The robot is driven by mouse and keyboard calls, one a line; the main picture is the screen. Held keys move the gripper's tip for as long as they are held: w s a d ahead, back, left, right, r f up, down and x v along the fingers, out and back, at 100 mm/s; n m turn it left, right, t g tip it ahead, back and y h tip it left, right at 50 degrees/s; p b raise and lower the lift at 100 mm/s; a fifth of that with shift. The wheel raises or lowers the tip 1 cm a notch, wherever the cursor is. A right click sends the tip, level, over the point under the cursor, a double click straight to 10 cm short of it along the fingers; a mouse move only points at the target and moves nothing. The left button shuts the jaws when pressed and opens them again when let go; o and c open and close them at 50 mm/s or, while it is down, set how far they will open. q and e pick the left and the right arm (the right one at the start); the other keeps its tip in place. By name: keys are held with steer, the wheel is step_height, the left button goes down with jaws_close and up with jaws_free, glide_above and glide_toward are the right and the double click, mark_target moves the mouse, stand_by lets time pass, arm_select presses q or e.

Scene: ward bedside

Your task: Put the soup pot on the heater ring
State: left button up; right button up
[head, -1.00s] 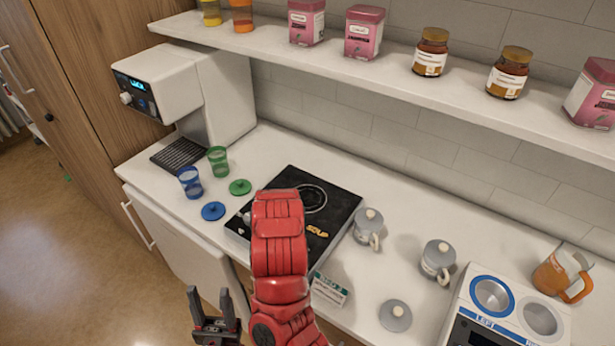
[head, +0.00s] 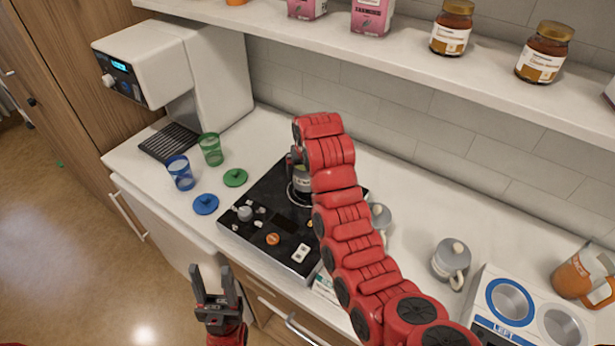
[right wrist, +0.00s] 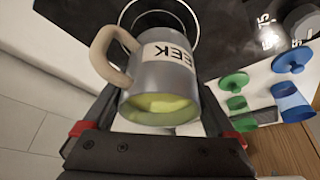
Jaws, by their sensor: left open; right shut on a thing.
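The soup pot (right wrist: 165,78) is a grey mug-like pot with a handle, a white label reading "EEK" and yellow-green soup inside. My right gripper (right wrist: 152,112) is shut on it. In the head view the pot (head: 304,182) is partly hidden by my red right arm and is at the heater ring (head: 292,196). The ring also shows in the right wrist view (right wrist: 197,22), behind the pot's base. I cannot tell whether the pot touches the ring. My left gripper (head: 213,278) is open and empty, in front of the counter.
The black hob (head: 262,208) has a knob and small buttons. Blue (head: 180,173) and green (head: 210,149) cups and their lids stand left. Grey lidded pots (head: 450,260) and a white two-well unit (head: 494,285) are right. A shelf of jars (head: 451,28) hangs above.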

mark_target(307, 176)
steer(key=shift+w+d+r, duration=0.1)
steer(key=shift+w+d, duration=0.1)
steer(key=shift+w, duration=0.05)
steer(key=shift+w+d+p, duration=0.1)
steer(key=shift+w+p, duration=0.1)
steer(key=shift+p, duration=0.2)
step_height(307, 176, down, 4)
steer(key=shift+r+p, duration=0.15)
steer(key=shift+p, duration=0.85)
